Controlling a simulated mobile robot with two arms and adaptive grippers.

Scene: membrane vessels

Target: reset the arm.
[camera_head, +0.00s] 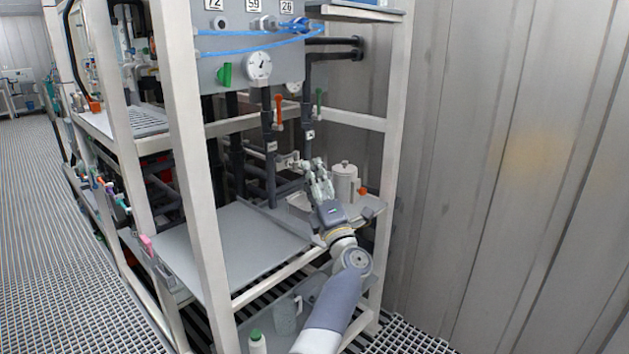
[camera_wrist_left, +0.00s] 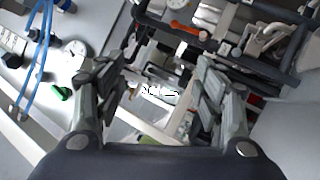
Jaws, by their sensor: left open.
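One arm of mine reaches up from the bottom of the head view into the metal rack. I take it as my left arm, because the left wrist view shows the same panel and pipes. Its grey gripper (camera_head: 316,172) is in front of the pipes, just left of a white lidded vessel (camera_head: 343,180). In the left wrist view the two fingers of the left gripper (camera_wrist_left: 157,75) are apart, with nothing held between them. I cannot tell how far the fingers are from the pipes. My right gripper does not show.
The rack post (camera_head: 203,170) stands left of the arm. A grey panel (camera_head: 225,75) with a gauge (camera_head: 258,66) and blue hoses hangs above. An orange valve handle (camera_head: 278,110) is near the gripper. A bare grey shelf (camera_head: 235,240) lies left; a white-green bottle (camera_head: 257,342) stands below.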

